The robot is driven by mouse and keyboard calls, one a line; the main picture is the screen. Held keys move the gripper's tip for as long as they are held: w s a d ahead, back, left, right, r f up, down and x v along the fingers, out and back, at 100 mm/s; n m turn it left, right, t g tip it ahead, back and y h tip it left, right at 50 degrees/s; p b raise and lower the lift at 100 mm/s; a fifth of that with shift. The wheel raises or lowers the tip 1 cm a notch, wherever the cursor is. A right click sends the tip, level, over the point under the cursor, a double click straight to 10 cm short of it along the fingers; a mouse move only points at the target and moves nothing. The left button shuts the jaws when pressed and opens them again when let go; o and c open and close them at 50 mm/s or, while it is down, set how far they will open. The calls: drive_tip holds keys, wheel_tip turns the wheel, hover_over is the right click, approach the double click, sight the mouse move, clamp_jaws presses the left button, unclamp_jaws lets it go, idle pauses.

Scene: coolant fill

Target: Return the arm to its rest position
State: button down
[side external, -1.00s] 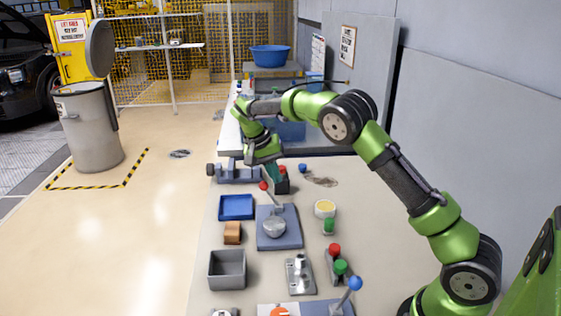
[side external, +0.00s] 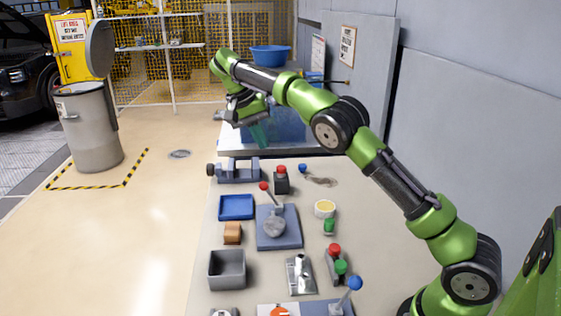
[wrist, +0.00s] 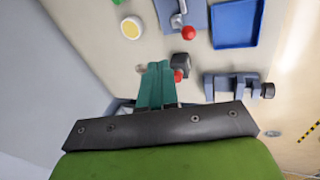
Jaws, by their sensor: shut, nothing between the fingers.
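My gripper (side external: 262,136) is raised above the far end of the workbench, pointing down, with the green arm reaching in from the right. Its teal fingers are together and hold nothing; they also show in the wrist view (wrist: 156,84). Below and nearer the camera, a dark block with a red button (side external: 281,180) stands on the bench, apart from the fingers.
A grey vise (side external: 236,172), a blue tray (side external: 236,207), a lever on a blue base (side external: 278,228) and a grey bin (side external: 227,270) stand on the bench. A blue tub (side external: 270,56) is behind the arm. The wall is at right; air above the bench is clear.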

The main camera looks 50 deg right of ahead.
drive_tip(key=shift+r, duration=0.1)
idle(0.3)
drive_tip(key=s+a+n+t+y, duration=0.1)
drive_tip(key=s+a+n+t, duration=0.1)
drive_tip(key=s, duration=0.7)
drive_tip(key=s+a+n+t+y, duration=0.2)
drive_tip(key=s+a+t, duration=0.2)
drive_tip(key=s, duration=0.5)
drive_tip(key=s+a+n+t+y, duration=0.2)
drive_tip(key=s+a+t, duration=0.1)
drive_tip(key=s, duration=0.7)
drive_tip(key=shift+a+r+t, duration=0.25)
drive_tip(key=shift+a+t, duration=0.05)
drive_tip(key=shift+a, duration=0.3)
